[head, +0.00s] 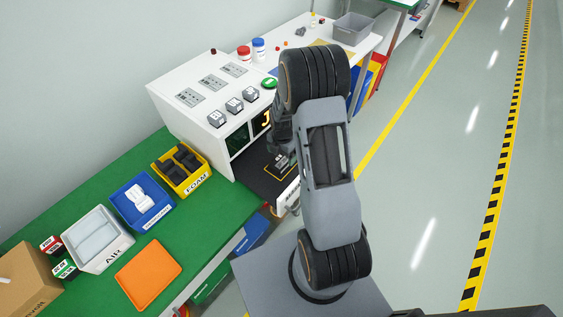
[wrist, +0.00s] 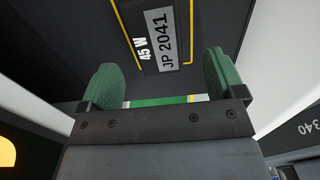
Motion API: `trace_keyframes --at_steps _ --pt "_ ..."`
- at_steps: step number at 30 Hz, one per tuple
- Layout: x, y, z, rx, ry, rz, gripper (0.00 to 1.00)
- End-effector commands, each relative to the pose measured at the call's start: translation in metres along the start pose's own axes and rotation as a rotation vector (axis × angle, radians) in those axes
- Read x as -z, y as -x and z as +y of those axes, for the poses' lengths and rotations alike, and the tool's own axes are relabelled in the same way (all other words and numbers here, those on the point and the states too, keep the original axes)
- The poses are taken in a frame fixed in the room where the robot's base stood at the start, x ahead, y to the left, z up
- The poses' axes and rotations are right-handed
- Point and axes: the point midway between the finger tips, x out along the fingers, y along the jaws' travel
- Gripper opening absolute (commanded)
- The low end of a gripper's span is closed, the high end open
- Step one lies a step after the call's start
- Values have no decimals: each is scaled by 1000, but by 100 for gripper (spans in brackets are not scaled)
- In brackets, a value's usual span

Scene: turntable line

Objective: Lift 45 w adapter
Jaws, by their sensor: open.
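The 45 W adapter (wrist: 150,45) is a dark block with white "45 W" lettering and a grey "JP 2041" label. In the wrist view it lies at the top middle, inside a yellow outline on a dark surface. My gripper (wrist: 164,82) is open, its two green fingertips set wide apart. The adapter shows beyond and between the fingertips, and nothing is held. In the head view my gripper (head: 283,140) reaches into the low dark bay of the white bench, partly hidden by my arm. The adapter there is small and hard to make out.
The white bench (head: 160,92) has a top above the bay and side walls close to my gripper. Small grey blocks (head: 234,104) stand on top. At left, a green table (head: 40,215) bears yellow (head: 197,182), blue and white bins and an orange tray (head: 148,273). Open floor lies right.

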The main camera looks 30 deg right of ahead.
Motion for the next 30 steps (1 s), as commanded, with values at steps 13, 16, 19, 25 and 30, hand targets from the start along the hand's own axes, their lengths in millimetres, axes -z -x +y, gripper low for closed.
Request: trace_keyframes --at_steps 13,16,19,25,30 --pt "-3 -47 3 3 -1 2 88" --pt "-3 -51 3 1 -1 1 88" --pt "-3 -52 3 0 -1 0 88" --pt "-3 -52 3 0 -1 0 82" --pt "-3 -51 3 1 -1 0 65"
